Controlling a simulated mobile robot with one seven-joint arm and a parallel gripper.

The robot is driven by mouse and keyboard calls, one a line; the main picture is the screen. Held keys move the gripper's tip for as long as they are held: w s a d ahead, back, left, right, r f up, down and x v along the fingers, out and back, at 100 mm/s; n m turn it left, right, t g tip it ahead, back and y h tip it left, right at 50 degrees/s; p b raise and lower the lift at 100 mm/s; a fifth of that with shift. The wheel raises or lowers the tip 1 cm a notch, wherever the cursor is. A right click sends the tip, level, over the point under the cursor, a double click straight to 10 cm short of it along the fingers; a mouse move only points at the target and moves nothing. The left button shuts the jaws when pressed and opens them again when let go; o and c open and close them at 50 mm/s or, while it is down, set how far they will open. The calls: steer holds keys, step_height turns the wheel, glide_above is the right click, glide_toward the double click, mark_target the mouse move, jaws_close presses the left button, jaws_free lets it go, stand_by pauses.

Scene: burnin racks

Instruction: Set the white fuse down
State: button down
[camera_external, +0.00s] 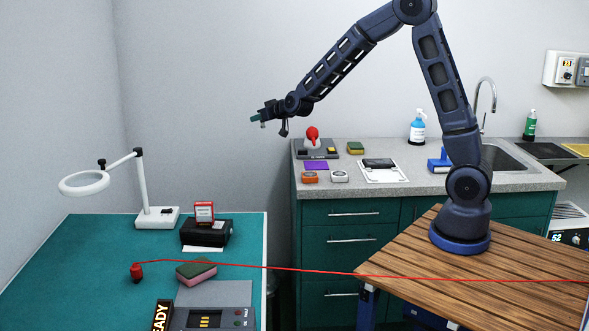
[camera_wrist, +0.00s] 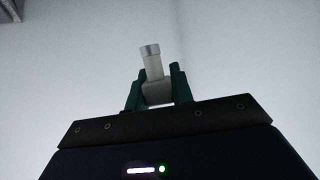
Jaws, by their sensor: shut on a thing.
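My gripper (camera_external: 257,119) is raised in the air, left of the counter and well above the teal table. In the wrist view my gripper (camera_wrist: 157,80) has its two dark green fingers closed around the sides of a pale fuse. This white fuse (camera_wrist: 153,66) has a grey metal cap and sticks out past the fingertips, slightly tilted. Its lower part is partly hidden between the fingers. In the external view the fuse is too small to make out clearly.
The teal table (camera_external: 90,240) holds a magnifier lamp (camera_external: 156,215), a black box (camera_external: 205,233), a sponge (camera_external: 196,272) and a grey device (camera_external: 215,318). A red cable (camera_external: 300,268) crosses to the wooden table (camera_external: 500,262). The grey counter (camera_external: 400,184) holds several small items.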

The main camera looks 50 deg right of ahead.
steer(key=a+f+n+g+y, duration=0.1)
steer(key=a+f+n+y, duration=0.2)
steer(key=a, duration=0.9)
steer(key=a+f+n+g+y, duration=0.1)
steer(key=a+f+n+y, duration=0.2)
steer(key=a, duration=0.8)
steer(key=s+a+f+n+g+y, duration=0.1)
steer(key=s+a+n+g+y, duration=0.3)
steer(key=a, duration=0.7)
steer(key=s+a+f+n+g+y, duration=0.15)
steer(key=s+a, duration=0.35)
steer(key=a, duration=0.6)
steer(key=s+a+r+n+g+y, duration=0.25)
steer(key=s+a+n+g, duration=0.6)
steer(key=s+a, duration=0.65)
steer(key=s+a+r+n+g+h, duration=0.5)
steer(key=s+a+r+n+g, duration=0.2)
steer(key=s+a+r, duration=0.3)
steer(key=f, duration=2.5)
steer(key=shift+w+a+f, duration=0.15)
steer(key=shift+a+f, duration=0.15)
steer(key=shift+f, duration=0.1)
steer(key=shift+f, duration=0.45)
